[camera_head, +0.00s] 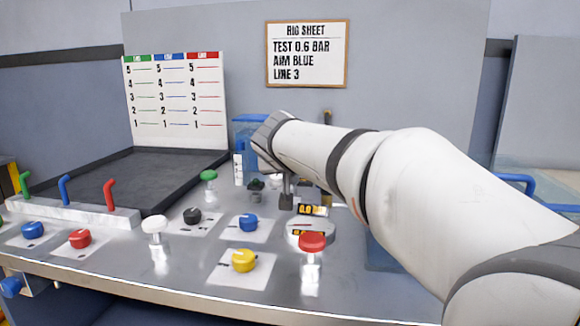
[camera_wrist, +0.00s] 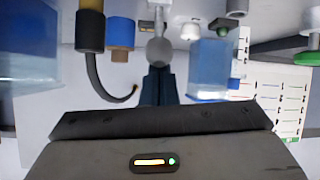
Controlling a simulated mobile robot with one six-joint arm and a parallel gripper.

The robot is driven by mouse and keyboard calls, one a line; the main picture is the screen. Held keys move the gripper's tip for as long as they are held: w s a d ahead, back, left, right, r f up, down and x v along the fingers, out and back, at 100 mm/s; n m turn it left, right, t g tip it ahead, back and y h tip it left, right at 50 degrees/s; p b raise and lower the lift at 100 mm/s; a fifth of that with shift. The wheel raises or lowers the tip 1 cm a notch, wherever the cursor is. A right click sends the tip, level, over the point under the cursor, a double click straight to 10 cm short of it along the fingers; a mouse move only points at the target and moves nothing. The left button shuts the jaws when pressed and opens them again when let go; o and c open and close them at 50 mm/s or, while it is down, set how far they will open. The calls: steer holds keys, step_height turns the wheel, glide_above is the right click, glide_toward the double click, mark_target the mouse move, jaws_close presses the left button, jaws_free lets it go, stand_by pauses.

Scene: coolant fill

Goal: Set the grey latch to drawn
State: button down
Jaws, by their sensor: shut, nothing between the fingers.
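My gripper (camera_head: 286,203) points down over the back of the bench, near the small displays, and its fingers are together with nothing held. In the wrist view my gripper (camera_wrist: 158,72) shows as dark, closed fingers. A grey rounded piece on a stem (camera_wrist: 158,48) appears just beyond the fingertips there. It may be the grey latch, but I cannot tell, nor whether the fingers touch it. I cannot make out a grey latch in the head view, where my arm and gripper cover part of that area.
A red-topped post (camera_head: 312,242), a yellow knob (camera_head: 244,261), a blue knob (camera_head: 247,222) and a white-topped post (camera_head: 153,226) stand in front. A green-topped post (camera_head: 209,177) is left. A black tray (camera_head: 110,178) lies at back left. The wrist view shows a hooked dark hose (camera_wrist: 97,80).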

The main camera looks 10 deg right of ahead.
steer(key=s+a+r+p, duration=0.2)
steer(key=s+r+p, duration=0.1)
steer(key=s+r, duration=0.2)
step_height(320, 180, up, 3)
steer(key=shift+f, duration=0.1)
steer(key=shift+s, duration=0.15)
steer(key=s+d+f+g+y+p, duration=0.1)
steer(key=s+g+p, duration=0.2)
steer(key=s+p, duration=0.4)
steer(key=s+d+f+n+g+y+p, duration=0.1)
steer(key=s+d+g+p, duration=0.1)
steer(key=s+p, duration=0.6)
steer(key=s+d+f+g+y+p, duration=0.1)
steer(key=s+d+f+g+p, duration=0.1)
steer(key=s+g+p, duration=0.2)
steer(key=s+p, duration=0.3)
steer(key=p, duration=0.4)
steer(key=shift+s, duration=0.4)
